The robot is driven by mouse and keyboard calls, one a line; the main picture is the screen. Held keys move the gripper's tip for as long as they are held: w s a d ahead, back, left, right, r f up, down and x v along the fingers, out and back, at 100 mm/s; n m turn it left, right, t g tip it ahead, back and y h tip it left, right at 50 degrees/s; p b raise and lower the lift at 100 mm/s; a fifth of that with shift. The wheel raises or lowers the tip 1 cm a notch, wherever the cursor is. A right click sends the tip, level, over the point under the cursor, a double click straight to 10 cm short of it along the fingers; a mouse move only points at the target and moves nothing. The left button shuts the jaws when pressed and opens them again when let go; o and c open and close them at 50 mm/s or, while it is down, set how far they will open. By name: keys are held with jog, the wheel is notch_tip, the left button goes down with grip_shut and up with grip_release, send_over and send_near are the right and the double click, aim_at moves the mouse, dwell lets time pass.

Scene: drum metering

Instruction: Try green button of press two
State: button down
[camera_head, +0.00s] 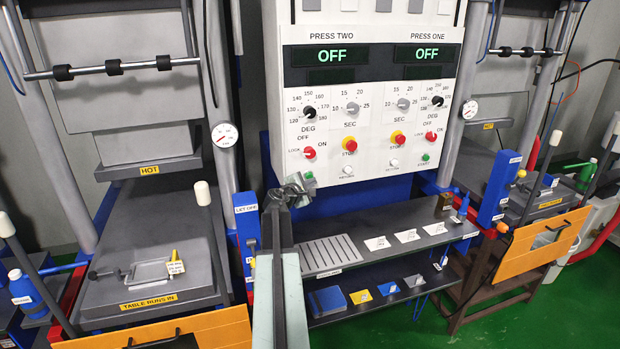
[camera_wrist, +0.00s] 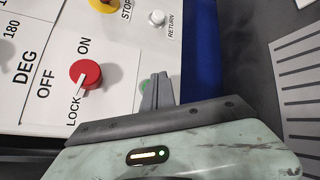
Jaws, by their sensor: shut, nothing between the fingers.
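The grey-white control panel (camera_head: 375,95) has PRESS TWO on its left half, where the display (camera_head: 330,53) reads OFF. The green button of press two (camera_head: 308,176) is at the panel's lower left, partly hidden by my gripper. In the wrist view, part of the green button (camera_wrist: 145,86) shows just beside and behind the fingers. My gripper (camera_head: 297,185) is shut and empty, its fingertips (camera_wrist: 160,78) at the button. I cannot tell whether they touch it. The red knob of press two (camera_wrist: 85,74) has its white pointer toward LOCK.
Close to the button are the white RETURN button (camera_wrist: 157,18) and the red-and-yellow STOP button (camera_head: 350,144). Below the panel is a dark shelf (camera_head: 400,262) with a slotted plate (camera_head: 326,254) and cards. The press table (camera_head: 150,225) stands left.

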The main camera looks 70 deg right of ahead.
jog(key=s+a, duration=0.3)
jog(key=shift+s+a, duration=0.1)
jog(key=shift+a, duration=0.3)
dwell(0.6)
